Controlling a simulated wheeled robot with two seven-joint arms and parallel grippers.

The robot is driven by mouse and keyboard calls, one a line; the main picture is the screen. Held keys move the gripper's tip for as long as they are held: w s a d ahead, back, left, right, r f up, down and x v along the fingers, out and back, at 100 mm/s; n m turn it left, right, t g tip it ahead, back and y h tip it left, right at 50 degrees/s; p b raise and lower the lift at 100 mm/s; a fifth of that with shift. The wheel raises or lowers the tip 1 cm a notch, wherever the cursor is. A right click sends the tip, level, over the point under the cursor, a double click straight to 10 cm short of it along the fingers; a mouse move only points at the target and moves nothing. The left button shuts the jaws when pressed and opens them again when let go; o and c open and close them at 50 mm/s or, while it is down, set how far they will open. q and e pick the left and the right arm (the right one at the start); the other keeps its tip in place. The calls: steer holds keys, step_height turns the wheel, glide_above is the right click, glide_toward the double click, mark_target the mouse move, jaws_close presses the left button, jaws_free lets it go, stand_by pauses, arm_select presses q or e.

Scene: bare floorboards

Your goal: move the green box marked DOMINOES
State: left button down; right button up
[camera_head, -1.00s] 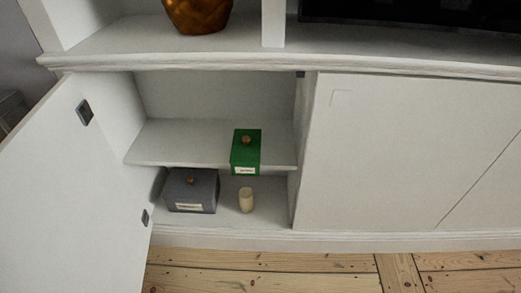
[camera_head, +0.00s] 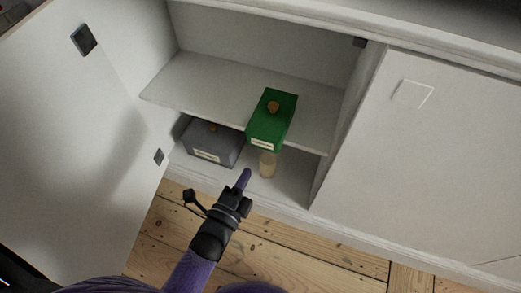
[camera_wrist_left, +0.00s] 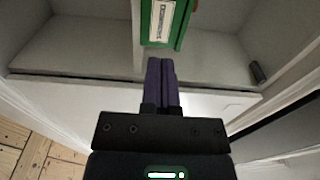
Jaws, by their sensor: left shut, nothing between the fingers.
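The green box (camera_head: 272,122) with a copper-coloured knob and a white label stands on the middle shelf (camera_head: 205,88) of the open cabinet, at the shelf's front edge. It also shows at the top of the left wrist view (camera_wrist_left: 168,22), where its label is sideways and its upper part is cut off. My left gripper (camera_head: 245,176) is in front of the cabinet, below and a little left of the green box. It is shut and empty, its purple fingers together (camera_wrist_left: 161,72). It looks apart from the box. My right gripper is not in view.
The open door (camera_head: 75,150) is at the left, a closed door (camera_head: 440,160) at the right. Bare floorboards (camera_head: 290,262) lie in front.

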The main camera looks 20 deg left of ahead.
mark_target(263, 144)
arm_select(q)
steer(key=w, duration=0.2)
steer(key=w+b, duration=0.1)
steer(key=w, duration=0.1)
steer(key=w+b, duration=0.1)
steer(key=w, duration=0.1)
steer(key=shift+w+d+f, duration=0.15)
steer(key=shift+d+f, duration=0.1)
steer(key=shift+d, duration=0.05)
steer(key=shift+w+r+b, duration=0.15)
steer(key=shift+w+b, duration=0.3)
steer(key=shift+w, duration=0.05)
steer(key=shift+r, duration=0.1)
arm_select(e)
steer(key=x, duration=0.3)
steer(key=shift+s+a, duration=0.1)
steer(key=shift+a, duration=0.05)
